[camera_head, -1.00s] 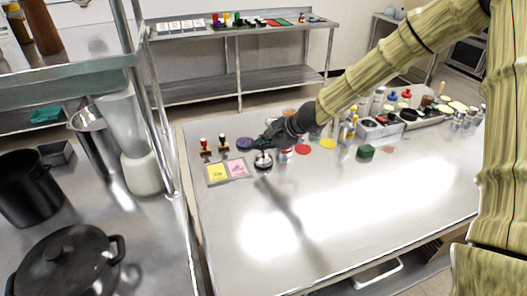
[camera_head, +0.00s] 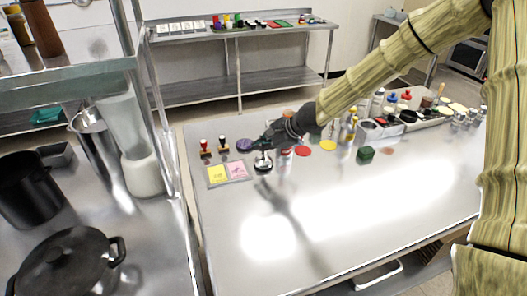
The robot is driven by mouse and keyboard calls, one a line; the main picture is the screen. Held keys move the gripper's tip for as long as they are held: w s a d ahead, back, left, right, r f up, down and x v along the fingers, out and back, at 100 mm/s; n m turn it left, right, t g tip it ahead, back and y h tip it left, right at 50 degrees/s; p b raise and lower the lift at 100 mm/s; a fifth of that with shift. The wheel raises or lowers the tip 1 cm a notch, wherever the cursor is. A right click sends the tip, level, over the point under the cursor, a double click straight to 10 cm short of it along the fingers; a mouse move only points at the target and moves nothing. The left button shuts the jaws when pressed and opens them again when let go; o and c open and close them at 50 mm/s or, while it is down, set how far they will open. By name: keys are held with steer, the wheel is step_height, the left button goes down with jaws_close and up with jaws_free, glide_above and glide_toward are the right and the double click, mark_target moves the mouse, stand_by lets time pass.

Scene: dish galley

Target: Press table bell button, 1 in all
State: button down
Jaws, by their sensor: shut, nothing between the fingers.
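The table bell (camera_head: 263,162) is a small silver dome on a dark base. It stands on the steel table, just right of a tray with yellow and pink cards. My gripper (camera_head: 263,144) is shut and empty, directly over the top of the bell. Its fingertips are at or very near the bell's button. The button itself is hidden by the fingers, so I cannot tell whether they touch it.
The card tray (camera_head: 229,171), two stamps (camera_head: 222,145) and a purple disc (camera_head: 244,144) lie close left of the bell. The table's front is clear.

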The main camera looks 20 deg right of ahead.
mark_target(262, 155)
steer(key=shift+r, duration=0.55)
steer(key=shift+p, duration=0.35)
step_height(262, 155, up, 5)
steer(key=p, duration=0.4)
steer(key=shift+f, duration=0.1)
stand_by(0.5)
